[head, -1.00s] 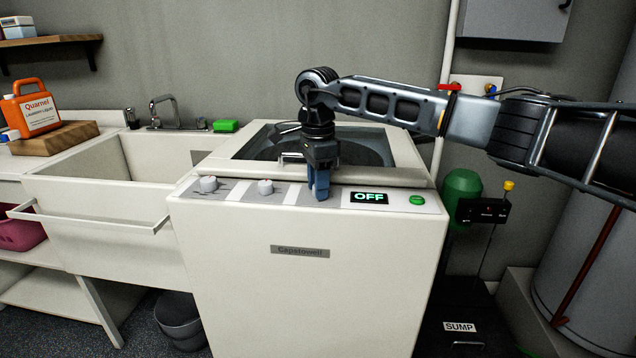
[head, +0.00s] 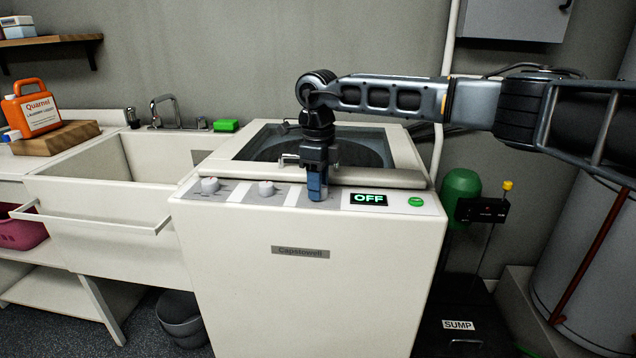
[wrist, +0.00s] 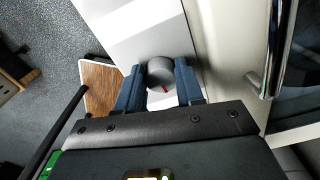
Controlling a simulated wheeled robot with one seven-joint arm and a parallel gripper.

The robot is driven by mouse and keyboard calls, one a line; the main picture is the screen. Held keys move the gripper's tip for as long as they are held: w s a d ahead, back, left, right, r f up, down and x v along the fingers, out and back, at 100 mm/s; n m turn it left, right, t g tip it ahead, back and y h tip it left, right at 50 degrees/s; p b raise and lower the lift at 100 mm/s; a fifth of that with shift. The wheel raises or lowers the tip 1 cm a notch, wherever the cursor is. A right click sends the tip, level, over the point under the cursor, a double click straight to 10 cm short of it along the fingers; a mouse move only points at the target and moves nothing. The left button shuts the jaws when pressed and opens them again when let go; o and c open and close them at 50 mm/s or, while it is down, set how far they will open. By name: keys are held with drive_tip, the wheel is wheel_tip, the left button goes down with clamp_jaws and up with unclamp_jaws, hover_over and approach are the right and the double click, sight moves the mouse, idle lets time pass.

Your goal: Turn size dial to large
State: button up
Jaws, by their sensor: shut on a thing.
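The white washing machine (head: 300,295) has a sloped control panel with a left dial (head: 209,185), a middle dial (head: 266,188), an OFF display (head: 368,199) and a green button (head: 416,201). My gripper (head: 317,194) points down at the panel, right of the middle dial. In the wrist view my gripper (wrist: 159,69) is shut on a round grey dial (wrist: 160,71), one blue finger on each side. The dial's red mark points down and slightly right in that view. In the head view the fingers hide this dial. Its printed labels are not readable.
The machine's lid handle (head: 288,160) and tub opening lie just behind the panel. A sink (head: 100,215) stands to the left, with an orange detergent jug (head: 38,112) on a wooden board. A green tank (head: 460,186) and sump unit stand to the right.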

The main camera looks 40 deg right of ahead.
drive_tip(key=shift+m, duration=0.3)
drive_tip(key=o, duration=1)
drive_tip(key=shift+o, duration=0.2)
drive_tip(key=shift+r, duration=3.95)
